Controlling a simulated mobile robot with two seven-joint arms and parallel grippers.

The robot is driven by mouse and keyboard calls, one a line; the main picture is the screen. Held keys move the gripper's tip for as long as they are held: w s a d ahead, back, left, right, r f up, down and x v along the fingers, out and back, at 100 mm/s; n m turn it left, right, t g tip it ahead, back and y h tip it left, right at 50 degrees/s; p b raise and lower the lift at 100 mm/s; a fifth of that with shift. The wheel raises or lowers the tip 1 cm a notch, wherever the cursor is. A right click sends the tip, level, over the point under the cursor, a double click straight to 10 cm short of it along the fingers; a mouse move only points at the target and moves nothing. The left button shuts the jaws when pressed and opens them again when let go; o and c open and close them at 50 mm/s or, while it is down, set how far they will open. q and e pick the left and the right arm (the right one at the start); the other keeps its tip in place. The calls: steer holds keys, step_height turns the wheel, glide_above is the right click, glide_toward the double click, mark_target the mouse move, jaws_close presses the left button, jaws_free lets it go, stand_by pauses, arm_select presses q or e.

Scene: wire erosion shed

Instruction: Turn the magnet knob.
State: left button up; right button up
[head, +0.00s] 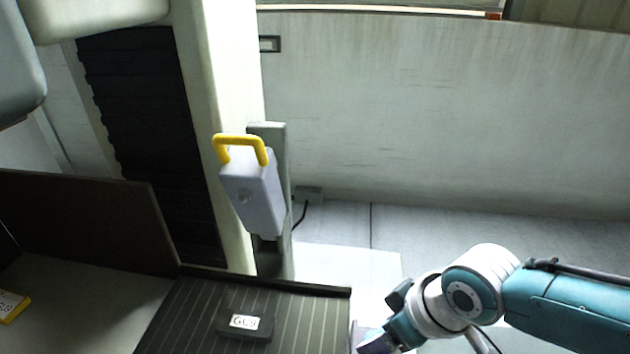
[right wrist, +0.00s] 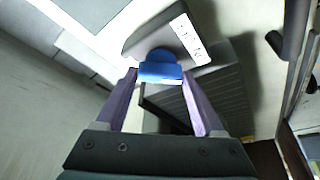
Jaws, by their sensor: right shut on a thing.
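A blue knob (right wrist: 160,66) sits on the side of a dark grey block (right wrist: 142,36) with a white label, in the right wrist view. I cannot read the label there. My right gripper (right wrist: 160,76) has its two purple fingers on either side of the knob and is shut on it. In the head view my right gripper (head: 374,343) is at the bottom edge, beside the right end of a dark ribbed plate (head: 185,310). The knob is hidden in the head view. My left gripper is not in view.
A small black block (head: 245,325) with a white label lies on the ribbed plate. A pale box (head: 254,200) with a yellow handle (head: 240,141) hangs on the column behind it. A yellow-edged item (head: 12,305) lies far left. The floor behind my right arm looks clear.

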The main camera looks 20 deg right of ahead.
steer(key=shift+m, duration=0.5)
steer(key=o, duration=1.4)
steer(key=shift+r, duration=0.1)
steer(key=shift+s+r+p, duration=0.1)
steer(key=shift+r+p, duration=0.15)
steer(key=shift+p, duration=0.2)
steer(key=p+v, duration=0.3)
steer(key=v, duration=0.6)
steer(key=shift+s+a+r+p, duration=0.1)
steer(key=shift+a+p, duration=0.05)
steer(key=shift+p, duration=0.2)
